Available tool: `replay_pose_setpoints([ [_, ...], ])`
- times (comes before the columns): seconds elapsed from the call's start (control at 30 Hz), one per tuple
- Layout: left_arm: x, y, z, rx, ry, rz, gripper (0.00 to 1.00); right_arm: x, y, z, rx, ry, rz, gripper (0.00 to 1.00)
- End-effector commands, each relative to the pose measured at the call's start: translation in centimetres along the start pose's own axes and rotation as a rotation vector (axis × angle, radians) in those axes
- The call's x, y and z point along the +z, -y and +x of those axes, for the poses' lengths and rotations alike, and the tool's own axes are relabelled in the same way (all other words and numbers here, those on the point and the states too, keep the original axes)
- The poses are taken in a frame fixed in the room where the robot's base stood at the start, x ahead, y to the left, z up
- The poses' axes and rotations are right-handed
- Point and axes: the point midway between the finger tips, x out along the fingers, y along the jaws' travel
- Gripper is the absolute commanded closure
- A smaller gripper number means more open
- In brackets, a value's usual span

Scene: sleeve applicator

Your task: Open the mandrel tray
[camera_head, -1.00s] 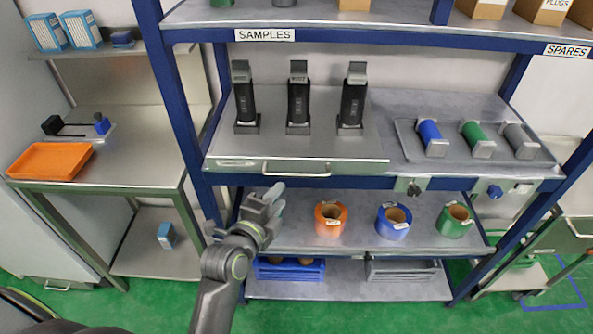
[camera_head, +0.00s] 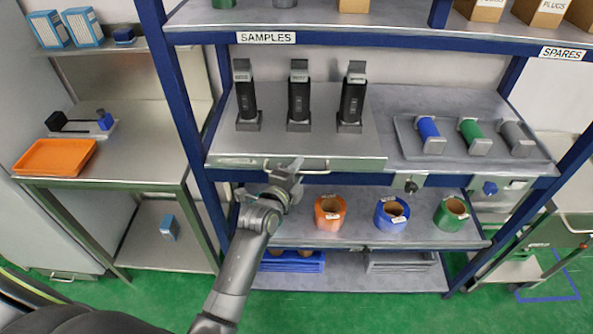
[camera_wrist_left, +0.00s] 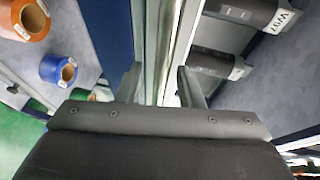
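The mandrel tray (camera_head: 340,148) is a flat grey metal drawer on the middle shelf, carrying three upright black mandrels (camera_head: 299,100). Its pale bar handle (camera_head: 312,172) runs along the front edge. My left gripper (camera_head: 285,172) is at the left-middle part of this handle and hides some of it. In the left wrist view, my left gripper's two fingers (camera_wrist_left: 160,85) stand apart, with the metal tray front and handle edge running between them. Contact with the bar cannot be told. My right gripper is in neither view.
Orange (camera_head: 329,212), blue (camera_head: 391,214) and green (camera_head: 451,213) rolls stand on the shelf below. A tray with coloured cylinders (camera_head: 543,158) lies to the right. A blue post (camera_head: 181,115) stands left of the mandrel tray. An orange tray (camera_head: 55,157) sits on the side bench.

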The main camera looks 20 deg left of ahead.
Motion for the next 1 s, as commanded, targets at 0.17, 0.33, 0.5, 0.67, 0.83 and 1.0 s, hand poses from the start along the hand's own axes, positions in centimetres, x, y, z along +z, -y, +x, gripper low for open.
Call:
replay_pose_setpoints([
  [0.17,0.01,-0.01,-0.01,0.000,0.000,0.000,0.66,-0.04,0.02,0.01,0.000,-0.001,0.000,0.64],
  [0.33,0.02,-0.01,-0.02,0.000,0.000,0.001,0.87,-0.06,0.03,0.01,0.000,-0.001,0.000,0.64],
  [0.5,0.02,-0.03,-0.03,0.001,0.000,0.001,1.00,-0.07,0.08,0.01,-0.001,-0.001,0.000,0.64],
  [0.67,0.02,-0.04,-0.04,0.001,0.000,0.000,1.00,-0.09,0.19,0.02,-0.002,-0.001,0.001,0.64],
  [0.83,0.01,-0.07,-0.04,0.002,0.000,0.000,1.00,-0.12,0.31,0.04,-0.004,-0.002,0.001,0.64],
  [1.0,0.01,-0.12,-0.04,0.002,0.000,0.000,1.00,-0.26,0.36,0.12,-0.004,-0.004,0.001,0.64],
])
